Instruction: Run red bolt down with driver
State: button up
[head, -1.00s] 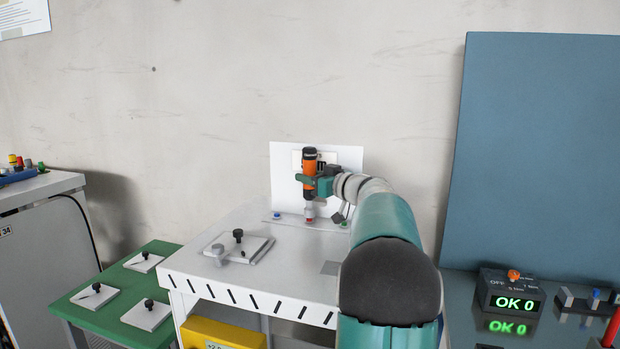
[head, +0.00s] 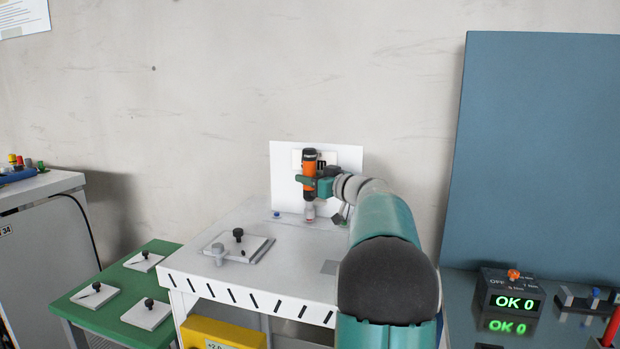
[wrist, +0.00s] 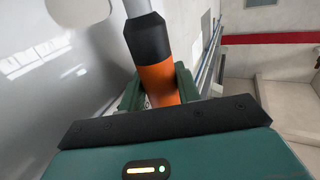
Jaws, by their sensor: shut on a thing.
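My gripper (head: 314,185) is shut on the driver (head: 309,163), which has an orange body and black ends. The driver stands upright, tip down, at the back of the white table. Its pale tip is at the table's back strip, where a little red shows at its lower end. The red bolt itself is mostly hidden there, so I cannot tell how deep it sits. In the wrist view, the driver's orange body (wrist: 158,82) is between the green fingers.
A blue bolt head (head: 277,215) is left of the driver. A white plate with a black knob (head: 238,235) lies on the white table (head: 290,265). A counter box (head: 513,300) reading "OK 0" stands at right. A white panel (head: 285,185) stands behind the driver.

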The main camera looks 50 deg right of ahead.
aim_at(314, 165)
jog(key=shift+f, duration=0.85)
dwell(1.5)
jog(key=shift+r, duration=2.7)
